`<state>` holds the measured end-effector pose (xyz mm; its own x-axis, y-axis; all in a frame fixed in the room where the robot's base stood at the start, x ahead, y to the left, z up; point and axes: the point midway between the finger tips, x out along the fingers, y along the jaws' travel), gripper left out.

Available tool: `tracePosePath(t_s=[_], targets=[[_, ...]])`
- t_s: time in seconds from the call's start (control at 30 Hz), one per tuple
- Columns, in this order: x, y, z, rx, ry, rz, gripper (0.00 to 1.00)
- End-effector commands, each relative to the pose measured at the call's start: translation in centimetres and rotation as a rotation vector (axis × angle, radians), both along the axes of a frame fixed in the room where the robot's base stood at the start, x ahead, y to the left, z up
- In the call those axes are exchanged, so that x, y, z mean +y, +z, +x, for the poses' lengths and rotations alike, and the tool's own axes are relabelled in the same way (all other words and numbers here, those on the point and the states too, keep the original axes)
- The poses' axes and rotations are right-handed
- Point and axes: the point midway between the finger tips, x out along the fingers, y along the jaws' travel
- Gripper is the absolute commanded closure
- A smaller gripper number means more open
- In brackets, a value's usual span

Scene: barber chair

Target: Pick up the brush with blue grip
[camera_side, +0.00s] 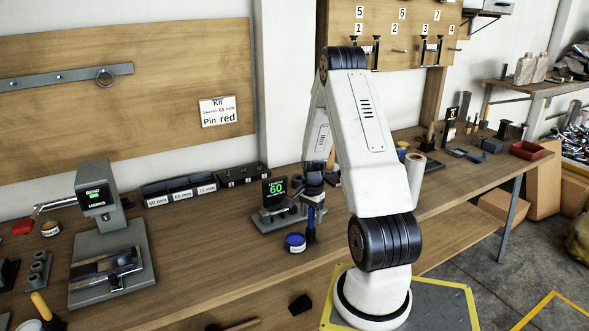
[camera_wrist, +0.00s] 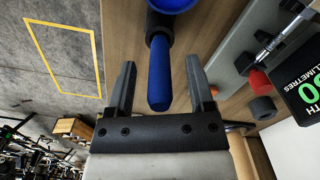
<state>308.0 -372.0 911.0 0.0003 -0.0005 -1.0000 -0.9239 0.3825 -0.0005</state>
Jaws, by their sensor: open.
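The brush with blue grip (camera_side: 311,217) stands upright on the bench in the side view, its lower part dark. In the wrist view its blue grip (camera_wrist: 159,80) lies between the two fingers, with a gap on either side. My gripper (camera_wrist: 160,66) is open and empty. In the side view my gripper (camera_side: 314,188) points down at the top of the blue grip; the fingertips are hard to make out there. The brush's lower end is partly hidden in the wrist view.
A blue-lidded tub (camera_side: 295,242) stands just left of the brush. A grey fixture with a green "60" display (camera_side: 274,190) is close behind. A grey press (camera_side: 100,215) stands at the left. A white roll (camera_side: 414,170) is to the right. The bench front edge is near.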

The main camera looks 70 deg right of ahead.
Motion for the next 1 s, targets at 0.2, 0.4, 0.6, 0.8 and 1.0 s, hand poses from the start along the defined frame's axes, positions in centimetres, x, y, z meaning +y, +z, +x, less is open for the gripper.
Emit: tracePosePath(t_s=[0.2, 0.4, 0.6, 0.8, 1.0], targets=[[0.0, 0.0, 0.0, 0.000, 0.000, 0.000, 0.38], [0.0, 0.0, 0.0, 0.000, 0.000, 0.000, 1.00], [0.0, 0.0, 0.0, 0.000, 0.000, 0.000, 1.00], [0.0, 0.1, 0.0, 0.000, 0.000, 0.000, 1.00], [0.0, 1.1, 0.0, -0.001, 0.000, -0.001, 1.00]])
